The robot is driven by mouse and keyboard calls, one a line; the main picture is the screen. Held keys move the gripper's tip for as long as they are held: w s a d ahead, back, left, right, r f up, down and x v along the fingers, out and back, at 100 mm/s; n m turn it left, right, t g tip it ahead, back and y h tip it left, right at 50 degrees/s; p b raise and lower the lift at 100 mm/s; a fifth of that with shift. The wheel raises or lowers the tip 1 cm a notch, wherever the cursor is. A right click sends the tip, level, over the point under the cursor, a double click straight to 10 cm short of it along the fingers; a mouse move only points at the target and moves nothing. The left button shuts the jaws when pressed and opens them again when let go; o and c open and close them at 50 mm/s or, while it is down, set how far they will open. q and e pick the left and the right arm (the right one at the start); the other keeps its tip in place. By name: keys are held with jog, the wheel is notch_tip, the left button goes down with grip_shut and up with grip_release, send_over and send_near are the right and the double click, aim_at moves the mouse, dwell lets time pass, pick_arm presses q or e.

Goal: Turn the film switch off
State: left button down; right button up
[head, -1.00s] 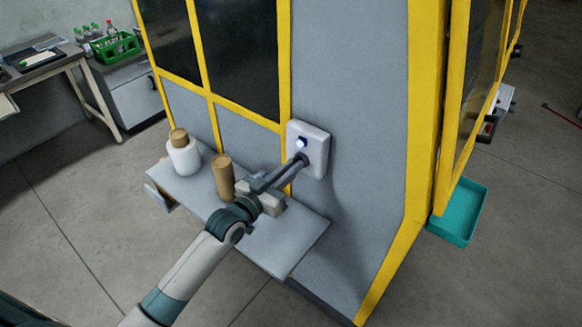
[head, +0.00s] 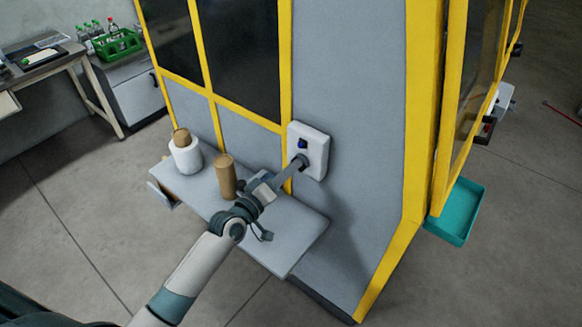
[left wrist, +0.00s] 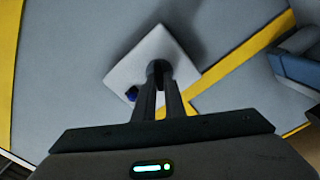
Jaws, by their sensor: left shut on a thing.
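The film switch is a white box (head: 316,140) on the grey wall panel of the machine, beside a yellow frame post. A small dark blue lamp (head: 303,143) on it looks unlit. My left gripper (head: 301,162) reaches up to the box's lower part, its fingers shut on the switch knob, which they mostly hide. In the left wrist view the white box (left wrist: 135,62) appears tilted, with the blue lamp (left wrist: 131,94) left of the fingers (left wrist: 160,75) and the dark knob between the fingertips. My right gripper is not in view.
A grey shelf (head: 292,240) juts out below the switch, under my left arm. On it stand a brown roll (head: 225,176) and a white roll with a brown core (head: 186,155). A teal tray (head: 456,212) hangs at the machine's right side.

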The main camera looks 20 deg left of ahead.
pick_arm(q)
jog(key=n+p, duration=0.1)
jog(key=n, duration=0.5)
jog(key=shift+f+n, duration=0.1)
jog(key=shift+n, duration=0.2)
dwell(0.4)
jog(key=c, duration=1.8)
grip_release()
jog(key=shift+a, duration=0.1)
jog(key=shift+b+v, duration=2.85)
jog(key=shift+v, duration=5.8)
